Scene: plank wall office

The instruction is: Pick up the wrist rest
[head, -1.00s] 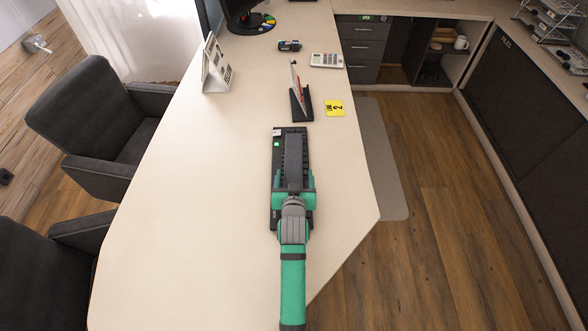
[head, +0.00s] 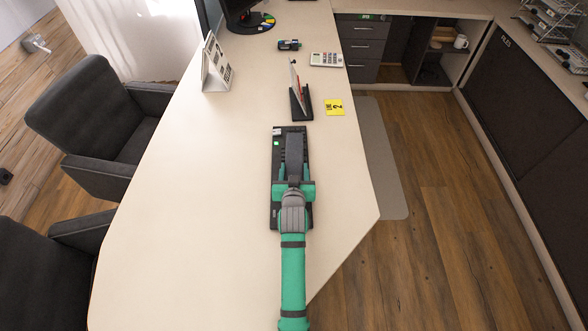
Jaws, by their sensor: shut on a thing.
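The wrist rest (head: 294,152) is a long dark grey pad, seen in the head view over a black keyboard-like base (head: 276,172) on the desk. My gripper (head: 293,184), green and grey, is at the near end of the pad and is shut on it. The fingertips and the near end of the pad are largely hidden by my gripper's body. I cannot tell whether the pad touches the base or hangs just above it.
On the desk (head: 180,200), a black stand (head: 301,103) and a yellow card (head: 335,107) lie just beyond. A calculator (head: 326,59), a desk calendar (head: 216,66) and a monitor base (head: 251,24) stand farther back. The desk's left side is clear.

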